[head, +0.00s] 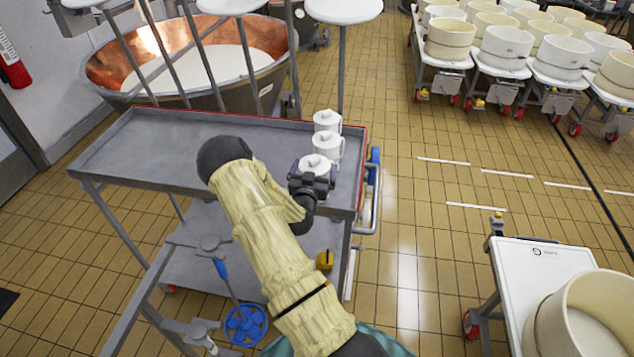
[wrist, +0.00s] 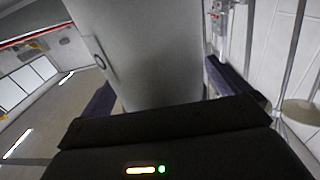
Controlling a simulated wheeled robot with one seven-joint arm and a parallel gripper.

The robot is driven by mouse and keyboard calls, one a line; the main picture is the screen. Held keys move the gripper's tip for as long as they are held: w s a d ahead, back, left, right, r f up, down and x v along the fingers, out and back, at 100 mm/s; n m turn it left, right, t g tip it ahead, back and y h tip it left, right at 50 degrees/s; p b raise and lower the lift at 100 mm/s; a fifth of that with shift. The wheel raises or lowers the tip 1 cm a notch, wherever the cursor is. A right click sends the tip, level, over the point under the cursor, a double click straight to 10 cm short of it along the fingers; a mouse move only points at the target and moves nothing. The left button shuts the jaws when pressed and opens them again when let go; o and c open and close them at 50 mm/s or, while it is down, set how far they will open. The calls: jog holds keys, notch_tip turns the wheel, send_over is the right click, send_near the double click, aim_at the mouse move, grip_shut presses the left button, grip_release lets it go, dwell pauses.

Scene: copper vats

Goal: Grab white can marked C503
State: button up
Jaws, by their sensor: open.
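Three white cans with handles stand in a row at the right end of the grey metal cart (head: 160,150): a far one (head: 327,120), a middle one (head: 328,144) and a near one (head: 314,161). My gripper (head: 312,176) is at the near can and partly hides it. In the wrist view, a pale can (wrist: 155,50) with a side handle fills the space between the two dark fingers (wrist: 160,88). The fingers are open, one on each side of it; whether they touch it I cannot tell. No C503 marking is readable on any can.
A copper vat (head: 185,65) of white liquid stands behind the cart, with white round-topped stands (head: 343,10) before it. A blue wheel (head: 246,325) is below. Carts with cream tubs (head: 505,45) stand at back right; a white cart (head: 535,275) is front right. Tiled floor between is clear.

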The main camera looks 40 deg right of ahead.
jog(key=shift+c, duration=0.4)
jog(key=c, duration=1.3)
jog(key=shift+r, duration=0.1)
notch_tip(320, 180, up, 10)
jog(key=b, duration=0.3)
jog(key=shift+b, duration=0.3)
